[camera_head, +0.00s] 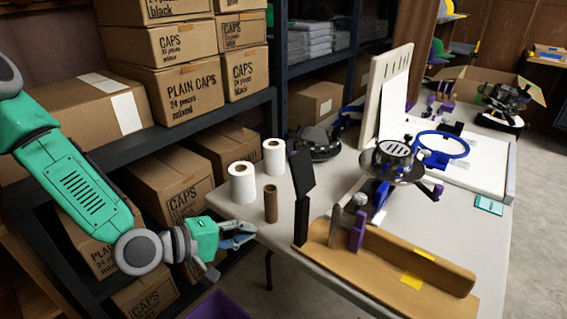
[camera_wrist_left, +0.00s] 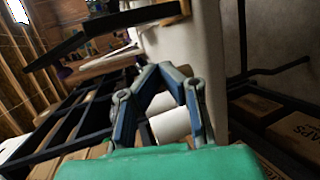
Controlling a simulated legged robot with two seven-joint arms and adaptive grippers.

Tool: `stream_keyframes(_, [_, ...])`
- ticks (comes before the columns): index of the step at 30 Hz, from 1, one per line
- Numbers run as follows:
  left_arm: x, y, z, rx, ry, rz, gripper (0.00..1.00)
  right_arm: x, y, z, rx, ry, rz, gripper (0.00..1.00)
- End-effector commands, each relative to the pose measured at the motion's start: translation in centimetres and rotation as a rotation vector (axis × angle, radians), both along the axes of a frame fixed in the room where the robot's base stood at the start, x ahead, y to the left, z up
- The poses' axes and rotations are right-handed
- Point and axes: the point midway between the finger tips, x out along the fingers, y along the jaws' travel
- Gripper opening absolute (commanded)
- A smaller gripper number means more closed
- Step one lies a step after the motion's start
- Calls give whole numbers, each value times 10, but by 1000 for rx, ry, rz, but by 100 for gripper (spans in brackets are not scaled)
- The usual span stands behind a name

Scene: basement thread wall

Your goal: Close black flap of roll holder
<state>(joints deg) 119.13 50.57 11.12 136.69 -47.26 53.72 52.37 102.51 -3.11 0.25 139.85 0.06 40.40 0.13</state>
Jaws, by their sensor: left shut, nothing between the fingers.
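The roll holder has a long wooden base (camera_head: 385,262) on the table's near part, with a black post (camera_head: 301,219) at its left end. The black flap (camera_head: 302,173) stands raised and tilted above that post. In the left wrist view, dark bar-like parts at upper left appear to be the flap (camera_wrist_left: 57,50) and post (camera_wrist_left: 135,16). My left gripper (camera_head: 250,233) is at the table's left edge, left of the post and lower than the flap, apart from both. Its blue fingers (camera_wrist_left: 161,72) are shut with nothing between them. My right gripper is not in view.
Two white rolls (camera_head: 242,183) (camera_head: 274,157) and a brown tube (camera_head: 270,204) stand on the table between the shelf and the flap. A purple clamp (camera_head: 357,231) stands on the holder. Boxed shelves (camera_head: 205,145) line the left. A hoop machine (camera_head: 392,165) stands behind.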

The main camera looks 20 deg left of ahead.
Motion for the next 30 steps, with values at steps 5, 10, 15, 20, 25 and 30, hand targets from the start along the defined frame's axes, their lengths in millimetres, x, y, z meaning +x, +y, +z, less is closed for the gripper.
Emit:
stream_keyframes(5, [25,33,67,-277,-163,118,0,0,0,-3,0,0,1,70])
stream_keyframes(10, [30,45,95,-385,-230,143,0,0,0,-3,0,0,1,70])
stream_keyframes(15, [41,38,98,-393,-236,141,0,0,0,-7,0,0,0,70])
stream_keyframes(20, [67,26,97,-390,-235,139,0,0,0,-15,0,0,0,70])
stream_keyframes(25, [101,11,98,-393,-234,141,0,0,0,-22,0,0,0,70])
stream_keyframes(30, [117,-9,105,-397,-232,140,0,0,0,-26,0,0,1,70])
